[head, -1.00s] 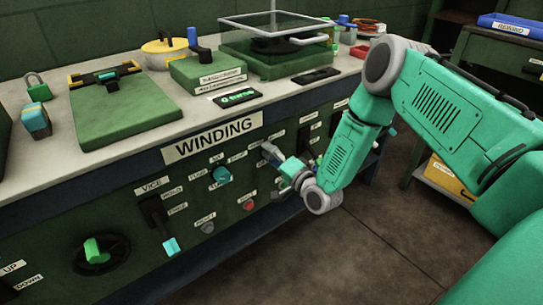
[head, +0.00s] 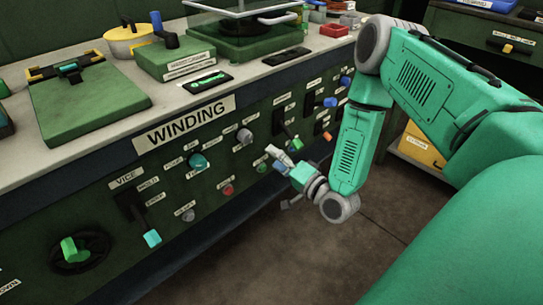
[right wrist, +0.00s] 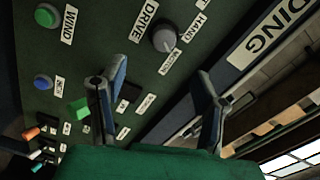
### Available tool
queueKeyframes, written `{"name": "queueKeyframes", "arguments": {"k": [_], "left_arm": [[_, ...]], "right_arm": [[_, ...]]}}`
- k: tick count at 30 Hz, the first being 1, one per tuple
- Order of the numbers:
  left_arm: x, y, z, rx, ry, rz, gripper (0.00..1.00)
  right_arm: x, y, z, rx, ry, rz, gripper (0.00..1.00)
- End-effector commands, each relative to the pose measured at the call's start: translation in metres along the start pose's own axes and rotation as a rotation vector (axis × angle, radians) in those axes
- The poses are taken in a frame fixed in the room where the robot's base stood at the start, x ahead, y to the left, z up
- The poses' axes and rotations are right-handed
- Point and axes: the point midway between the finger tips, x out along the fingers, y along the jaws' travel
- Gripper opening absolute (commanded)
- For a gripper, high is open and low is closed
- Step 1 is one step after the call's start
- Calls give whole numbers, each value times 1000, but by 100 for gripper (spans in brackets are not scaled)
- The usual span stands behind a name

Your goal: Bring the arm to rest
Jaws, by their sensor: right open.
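My right arm is green with grey joints and comes in from the right in the head view. It bends down at the elbow to my right gripper (head: 277,158), which is open and empty. The gripper is in front of the green control panel (head: 165,160), right of a grey knob (head: 243,136) and below a row of levers. In the right wrist view the two fingers of the right gripper (right wrist: 160,88) are spread apart with nothing between them. The panel fills the background there, with the grey knob (right wrist: 165,38) beyond the fingers. My left gripper is not in view.
The panel carries a teal knob (head: 199,161), a red button (head: 227,190), a vice lever (head: 152,237) and a green handwheel knob (head: 72,248). The white worktop (head: 60,170) above holds several green fixtures. Open floor (head: 270,265) lies below the gripper.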

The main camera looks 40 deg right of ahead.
Motion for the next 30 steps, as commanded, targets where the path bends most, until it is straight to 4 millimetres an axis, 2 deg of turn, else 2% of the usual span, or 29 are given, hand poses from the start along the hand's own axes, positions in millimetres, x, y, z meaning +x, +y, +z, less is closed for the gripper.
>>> {"name": "queueKeyframes", "arguments": {"k": [22, 23, 26, 29, 30], "left_arm": [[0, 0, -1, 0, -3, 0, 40], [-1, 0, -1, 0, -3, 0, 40], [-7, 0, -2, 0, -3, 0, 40], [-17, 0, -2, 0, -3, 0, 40], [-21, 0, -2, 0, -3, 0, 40]], "right_arm": [[0, 0, 3, -6, -8, 9, 56], [0, 1, 7, -15, -20, 21, 56], [-5, 6, 37, -93, -111, 123, 56], [-29, 18, 89, -259, -302, 311, 56], [-48, 25, 109, -347, -404, 397, 56]]}}
